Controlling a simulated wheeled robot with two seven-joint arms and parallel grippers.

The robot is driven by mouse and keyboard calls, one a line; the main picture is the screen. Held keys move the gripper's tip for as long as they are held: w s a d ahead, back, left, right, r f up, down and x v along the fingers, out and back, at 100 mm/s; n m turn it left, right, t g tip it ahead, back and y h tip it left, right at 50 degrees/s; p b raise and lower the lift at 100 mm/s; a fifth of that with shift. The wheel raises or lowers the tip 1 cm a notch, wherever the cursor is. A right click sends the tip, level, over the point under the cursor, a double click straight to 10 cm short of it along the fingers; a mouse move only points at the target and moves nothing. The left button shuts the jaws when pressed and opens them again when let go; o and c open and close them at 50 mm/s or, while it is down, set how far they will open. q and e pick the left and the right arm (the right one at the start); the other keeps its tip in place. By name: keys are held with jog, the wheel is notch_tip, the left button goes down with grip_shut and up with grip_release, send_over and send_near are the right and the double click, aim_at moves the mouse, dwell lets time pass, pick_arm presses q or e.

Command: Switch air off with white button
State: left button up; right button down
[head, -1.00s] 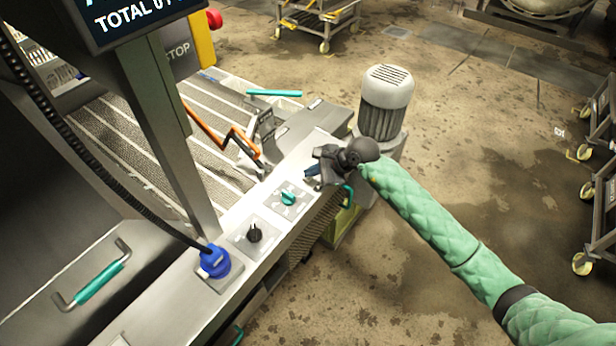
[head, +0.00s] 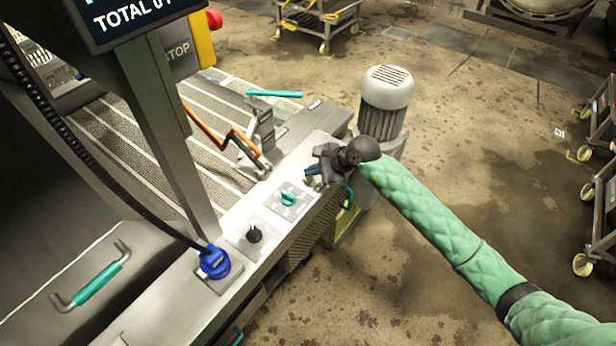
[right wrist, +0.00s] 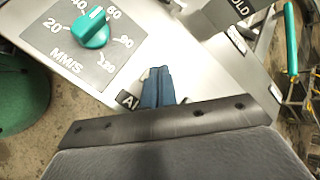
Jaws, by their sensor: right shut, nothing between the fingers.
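My right gripper (head: 311,172) is over the metal control panel (head: 205,280), just beyond the teal speed knob (head: 288,199). In the right wrist view its blue fingers (right wrist: 157,88) are shut together with nothing between them. They cover part of a label that begins with "A" (right wrist: 128,100); the rest of that label is hidden. Whether the fingertips touch the panel I cannot tell. The teal knob (right wrist: 92,30) has a dial marked MM/S. My left gripper is not in view.
A black knob (head: 254,235) and a blue round control (head: 214,262) sit on the same panel. An orange bent bar (head: 222,135) stands near the conveyor. A grey motor (head: 386,103) stands just behind the gripper. A display (head: 135,15) hangs upper left.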

aim_at(312, 178)
jog(key=shift+r, duration=0.4)
jog(key=shift+r, duration=0.15)
jog(key=shift+r+p, duration=0.5)
jog(key=shift+r, duration=1.85)
jog(key=shift+a, duration=0.1)
